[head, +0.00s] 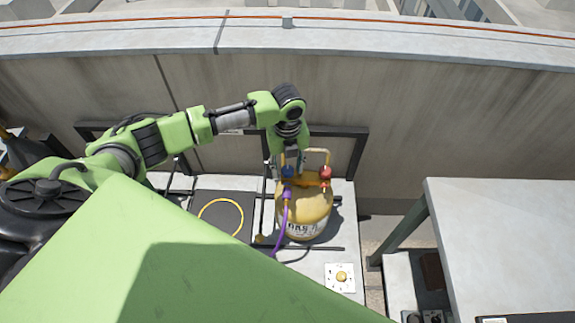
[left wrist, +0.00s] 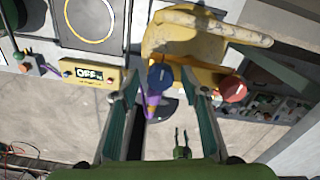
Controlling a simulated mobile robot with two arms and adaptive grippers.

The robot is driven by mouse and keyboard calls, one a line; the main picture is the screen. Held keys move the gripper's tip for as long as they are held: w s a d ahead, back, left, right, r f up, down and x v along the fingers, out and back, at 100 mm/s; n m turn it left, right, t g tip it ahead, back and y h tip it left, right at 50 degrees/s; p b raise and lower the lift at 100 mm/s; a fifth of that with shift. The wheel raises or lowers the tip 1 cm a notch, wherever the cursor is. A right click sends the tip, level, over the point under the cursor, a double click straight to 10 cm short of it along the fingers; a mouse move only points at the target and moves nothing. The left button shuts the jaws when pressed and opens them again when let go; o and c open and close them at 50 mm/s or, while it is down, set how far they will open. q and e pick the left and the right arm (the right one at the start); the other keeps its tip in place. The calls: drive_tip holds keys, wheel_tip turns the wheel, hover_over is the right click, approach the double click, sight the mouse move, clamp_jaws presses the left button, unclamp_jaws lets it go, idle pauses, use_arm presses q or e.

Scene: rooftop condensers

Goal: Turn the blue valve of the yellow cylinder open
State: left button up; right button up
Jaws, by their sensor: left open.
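The yellow cylinder (head: 304,214) stands upright on a pale surface by the wall; its top and handle also show in the left wrist view (left wrist: 195,42). The blue valve (head: 288,172) is on the left of its top, with a purple hose (head: 286,198) below it. The red valve (head: 325,173) is on the right. My left gripper (head: 290,160) is above the cylinder top, close to the blue valve. In the left wrist view, its open fingers (left wrist: 163,92) lie either side of the blue valve (left wrist: 160,77); contact cannot be told. My right gripper is out of view.
A dark square plate with a yellow ring (head: 220,216) lies left of the cylinder. A white plate with a yellow knob (head: 340,279) is in front. A white table (head: 505,235) stands at right. A yellow box reading OFF (left wrist: 90,74) shows in the wrist view.

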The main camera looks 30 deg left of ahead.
use_arm(q)
drive_tip(key=c, duration=1.1)
drive_tip(key=shift+r+n+p, duration=0.2)
drive_tip(key=shift+n+p, duration=1)
drive_tip(key=n+p, duration=0.2)
drive_tip(key=shift+n, duration=0.4)
drive_tip(key=n+p, duration=0.2)
drive_tip(key=n, duration=0.1)
drive_tip(key=shift+f+n, duration=0.1)
drive_tip(key=shift+n, duration=0.2)
drive_tip(key=n, duration=0.2)
drive_tip(key=shift+f+n, duration=0.1)
drive_tip(key=shift+n, duration=0.2)
drive_tip(key=n, duration=1.2)
drive_tip(key=shift+n, duration=0.4)
drive_tip(key=n, duration=0.6)
drive_tip(key=shift+w, duration=0.1)
drive_tip(key=n, duration=0.5)
drive_tip(key=shift+n, duration=0.3)
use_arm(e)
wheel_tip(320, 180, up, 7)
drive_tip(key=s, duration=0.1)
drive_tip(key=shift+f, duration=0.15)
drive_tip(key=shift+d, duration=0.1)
